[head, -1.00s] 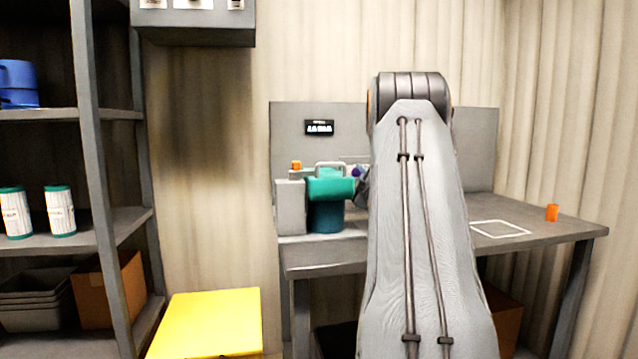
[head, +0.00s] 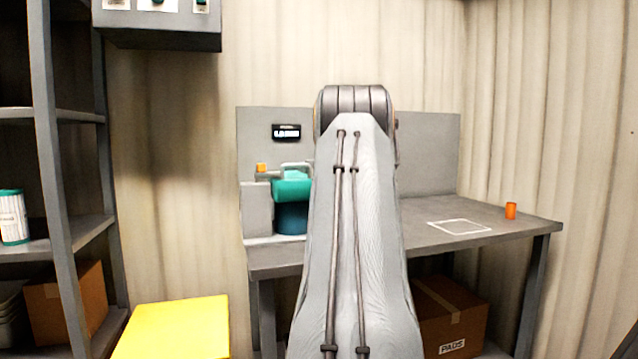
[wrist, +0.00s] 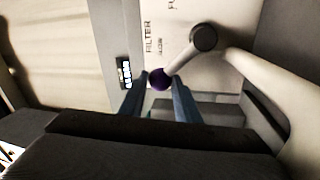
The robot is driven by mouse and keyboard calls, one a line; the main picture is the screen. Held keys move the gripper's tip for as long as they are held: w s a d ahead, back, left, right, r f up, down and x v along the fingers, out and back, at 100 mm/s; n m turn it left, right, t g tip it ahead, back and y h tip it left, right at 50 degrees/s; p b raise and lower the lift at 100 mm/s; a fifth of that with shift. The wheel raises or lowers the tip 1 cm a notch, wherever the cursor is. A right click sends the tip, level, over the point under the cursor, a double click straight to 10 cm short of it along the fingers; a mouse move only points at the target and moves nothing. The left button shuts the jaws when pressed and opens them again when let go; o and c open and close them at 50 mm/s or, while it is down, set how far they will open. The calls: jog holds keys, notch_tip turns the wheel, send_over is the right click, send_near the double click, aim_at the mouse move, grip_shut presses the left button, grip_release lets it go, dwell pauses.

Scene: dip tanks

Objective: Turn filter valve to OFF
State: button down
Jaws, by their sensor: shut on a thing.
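In the wrist view the filter valve is a pale lever (wrist: 183,58) on a light panel printed "FILTER". It runs from a dark round pivot (wrist: 203,38) down and left to a purple knob (wrist: 158,80). My gripper (wrist: 160,77) has its two blue fingers on either side of the knob and is shut on it. In the head view my arm hides the gripper and the valve. A teal filter housing (head: 291,190) with a grey handle shows just left of my arm, on the grey bench (head: 412,222).
A small dark display (head: 286,132) is on the backboard. An orange cup (head: 511,210) and a white outlined square (head: 459,227) are on the bench's right side. A yellow box (head: 177,328) stands low at left, beside the shelf rack (head: 60,190). A carton (head: 450,318) is under the bench.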

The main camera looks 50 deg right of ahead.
jog(key=c, duration=1.4)
grip_release()
jog(key=shift+s, duration=0.1)
jog(key=shift+o, duration=0.2)
jog(key=v, duration=0.7)
jog(key=shift+s+a+f, duration=0.15)
jog(key=shift+s+a, duration=0.05)
jog(key=shift+a, duration=0.05)
